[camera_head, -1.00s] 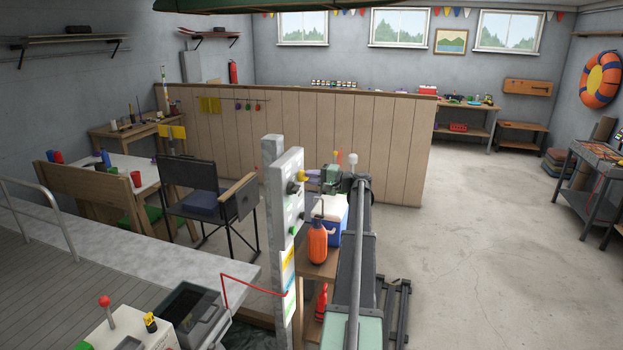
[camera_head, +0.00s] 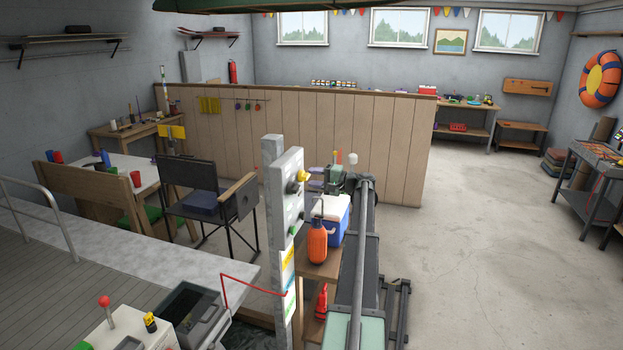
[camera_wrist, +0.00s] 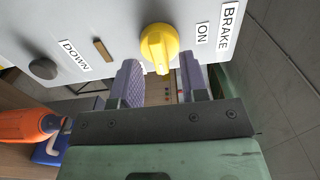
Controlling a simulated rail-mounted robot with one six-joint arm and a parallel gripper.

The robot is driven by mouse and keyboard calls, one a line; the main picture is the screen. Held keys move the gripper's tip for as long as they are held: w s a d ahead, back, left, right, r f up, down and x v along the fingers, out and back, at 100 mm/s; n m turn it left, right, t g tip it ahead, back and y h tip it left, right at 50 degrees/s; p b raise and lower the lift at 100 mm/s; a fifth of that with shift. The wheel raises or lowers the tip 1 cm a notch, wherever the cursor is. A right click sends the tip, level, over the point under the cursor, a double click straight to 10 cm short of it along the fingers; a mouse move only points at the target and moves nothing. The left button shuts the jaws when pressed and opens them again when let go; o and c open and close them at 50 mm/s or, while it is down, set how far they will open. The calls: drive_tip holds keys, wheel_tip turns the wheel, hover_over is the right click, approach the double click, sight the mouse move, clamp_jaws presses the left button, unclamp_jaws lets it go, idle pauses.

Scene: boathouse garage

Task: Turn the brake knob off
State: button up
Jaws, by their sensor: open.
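The yellow brake knob (camera_wrist: 158,45) sits on a light grey panel (camera_wrist: 105,15), with its ridge pointing down in the wrist picture. The ON label (camera_wrist: 202,33) and BRAKE label (camera_wrist: 230,25) are to its right; no OFF label is in view. My gripper (camera_wrist: 161,65) is open and empty. Its purple fingers appear on either side of the knob's lower end, with gaps visible. In the head view the knob (camera_head: 303,175) shows on the panel post (camera_head: 289,200), and my gripper (camera_head: 317,180) is just right of it. The knob's mark is too small to read there.
A dark round button (camera_wrist: 43,69) and the DOWN label (camera_wrist: 74,51) are left on the panel. Open floor (camera_head: 490,240) lies to the right.

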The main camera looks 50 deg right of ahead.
drive_tip(key=v, duration=0.9)
drive_tip(key=shift+s, duration=0.3)
drive_tip(key=shift+d, duration=0.1)
drive_tip(key=w+a+f+n+g+h+b, duration=0.15)
drive_tip(key=a+f+g, duration=0.35)
drive_tip(key=a, duration=0.7)
drive_tip(key=a+f+n+g+b, duration=0.15)
drive_tip(key=a+f+g, duration=0.25)
drive_tip(key=a+f, duration=0.6)
drive_tip(key=w+a+f+n+g+b, duration=0.15)
drive_tip(key=a+f+g, duration=0.25)
drive_tip(key=a, duration=1)
drive_tip(key=s+a+f+n+g+h+b, duration=0.1)
drive_tip(key=a+f+n, duration=0.1)
drive_tip(key=a, duration=0.9)
drive_tip(key=s+a+f+n+g+h+b, duration=0.1)
drive_tip(key=a+n, duration=0.3)
drive_tip(key=a, duration=0.8)
drive_tip(key=s+a+f+n+g+h+b, duration=0.2)
drive_tip(key=s+a+f+n, duration=0.1)
drive_tip(key=a, duration=0.9)
drive_tip(key=shift+s+f+n, duration=0.25)
drive_tip(key=shift+f+n, duration=0.2)
drive_tip(key=shift+f, duration=0.1)
